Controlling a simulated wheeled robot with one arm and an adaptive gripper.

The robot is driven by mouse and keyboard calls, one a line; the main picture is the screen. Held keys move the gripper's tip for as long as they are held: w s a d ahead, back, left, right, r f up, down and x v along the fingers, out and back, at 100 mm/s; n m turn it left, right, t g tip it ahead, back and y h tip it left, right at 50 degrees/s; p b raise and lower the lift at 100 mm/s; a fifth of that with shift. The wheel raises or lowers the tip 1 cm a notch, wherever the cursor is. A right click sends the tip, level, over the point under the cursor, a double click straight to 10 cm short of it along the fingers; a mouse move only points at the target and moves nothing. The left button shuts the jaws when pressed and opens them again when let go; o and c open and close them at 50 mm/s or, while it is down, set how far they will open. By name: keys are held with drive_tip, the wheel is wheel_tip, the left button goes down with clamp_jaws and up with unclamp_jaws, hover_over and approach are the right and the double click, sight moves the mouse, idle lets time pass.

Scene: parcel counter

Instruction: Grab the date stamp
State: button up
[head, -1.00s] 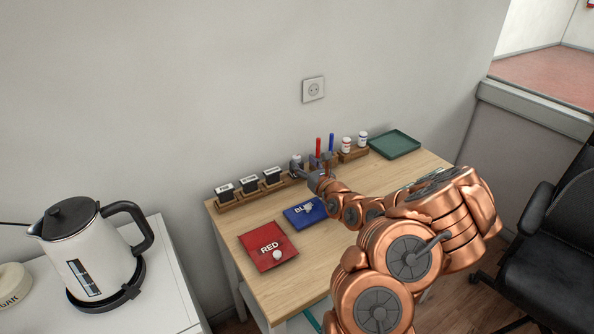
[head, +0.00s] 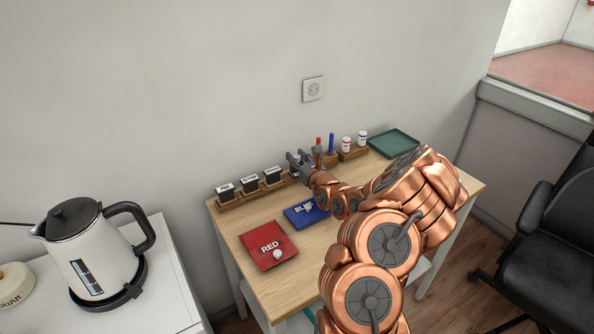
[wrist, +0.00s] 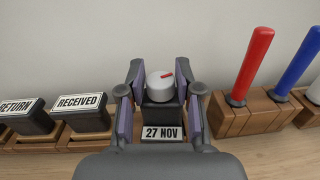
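The date stamp (wrist: 160,115) stands in the wooden rack, with a dark body, a "27 NOV" label and a round light-grey knob with a red mark on top. In the wrist view my gripper (wrist: 161,85) is open, one finger on each side of the stamp. Gaps show between the finger pads and the stamp's body. In the head view my gripper (head: 299,160) is at the rack by the wall and mostly hides the stamp.
Label stamps stand left of it, among them the RECEIVED stamp (wrist: 82,112). A red marker (wrist: 252,62) and a blue marker (wrist: 297,62) stand close on the right. A red pad (head: 268,240), a blue pad (head: 300,216) and a green tray (head: 394,143) lie on the table.

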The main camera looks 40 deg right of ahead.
clamp_jaws()
idle(0.5)
